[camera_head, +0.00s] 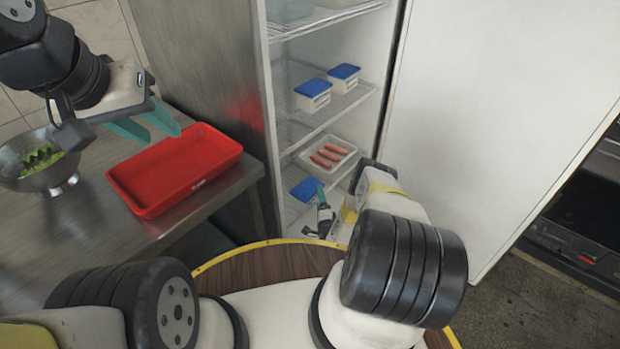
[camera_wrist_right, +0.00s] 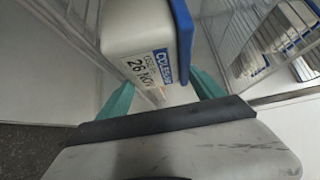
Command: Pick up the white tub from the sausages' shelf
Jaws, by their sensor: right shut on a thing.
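A white tub with a blue lid (camera_head: 306,190) shows in the head view, low in the open fridge, below and left of the sausages (camera_head: 331,155) in their pale tray. In the right wrist view the tub (camera_wrist_right: 137,33) carries a label reading "Coleslaw" and "26 Nov". My right gripper (camera_wrist_right: 163,92) is shut on this tub, its teal fingers at either side. In the head view the right gripper (camera_head: 321,192) is partly hidden by my arm. I cannot tell whether the tub touches a shelf. My left gripper (camera_head: 148,125) is open and empty above the counter.
Two more blue-lidded white tubs (camera_head: 328,87) stand on the wire shelf above the sausages. The open fridge door (camera_head: 480,110) stands at the right. A red tray (camera_head: 180,168) and a steel bowl of green vegetables (camera_head: 42,165) are on the counter at left.

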